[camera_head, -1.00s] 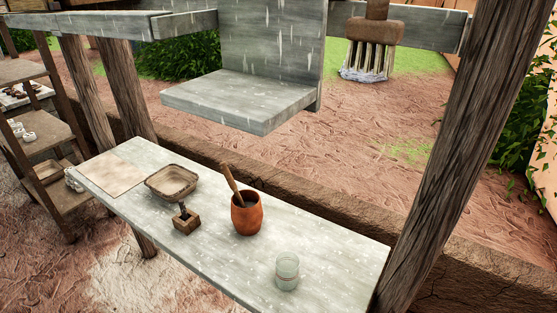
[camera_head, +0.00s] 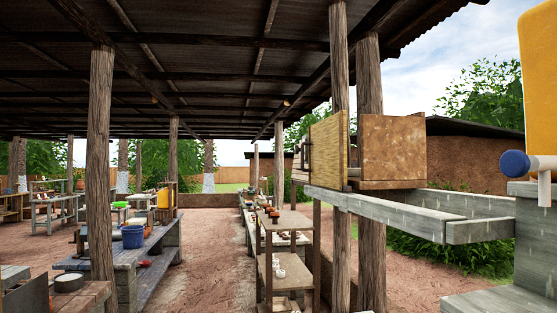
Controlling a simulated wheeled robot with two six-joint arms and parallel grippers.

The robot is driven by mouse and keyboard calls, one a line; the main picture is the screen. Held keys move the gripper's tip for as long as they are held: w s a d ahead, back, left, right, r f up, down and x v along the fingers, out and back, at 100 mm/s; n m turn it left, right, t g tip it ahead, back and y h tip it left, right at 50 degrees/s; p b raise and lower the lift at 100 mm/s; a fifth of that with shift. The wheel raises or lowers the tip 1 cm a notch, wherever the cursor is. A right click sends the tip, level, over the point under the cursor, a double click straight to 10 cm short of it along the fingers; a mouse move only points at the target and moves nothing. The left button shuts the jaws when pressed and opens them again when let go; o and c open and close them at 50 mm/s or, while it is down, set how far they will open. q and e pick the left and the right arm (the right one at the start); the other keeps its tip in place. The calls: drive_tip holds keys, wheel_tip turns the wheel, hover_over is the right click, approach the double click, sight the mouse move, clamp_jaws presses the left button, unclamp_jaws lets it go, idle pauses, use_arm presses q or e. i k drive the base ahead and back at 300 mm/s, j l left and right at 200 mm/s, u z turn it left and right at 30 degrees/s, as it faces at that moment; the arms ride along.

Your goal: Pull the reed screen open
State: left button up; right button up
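A box-like cabinet with a brown side wall (camera_head: 394,150) sits on a grey beam frame beside the roof posts. Its front is a yellowish, finely lined panel (camera_head: 328,150), which looks like the reed screen. The panel is seen at a steep angle. A dark handle (camera_head: 304,152) stands out from its left side. I cannot tell whether the screen is fully shut. Neither of my grippers is in view.
A wooden shelf rack (camera_head: 286,260) with small pots stands below the cabinet. A yellow container with a blue tap (camera_head: 514,164) is close at the right. A workbench with a blue bucket (camera_head: 133,236) is at left. The dirt floor (camera_head: 212,260) between is clear.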

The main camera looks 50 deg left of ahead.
sight(326, 144)
drive_tip(key=u, duration=1.25)
drive_tip(key=z, duration=0.35)
drive_tip(key=i+j+z, duration=0.35)
drive_tip(key=z, duration=0.15)
drive_tip(key=i+j+z, duration=0.25)
drive_tip(key=j+z, duration=0.25)
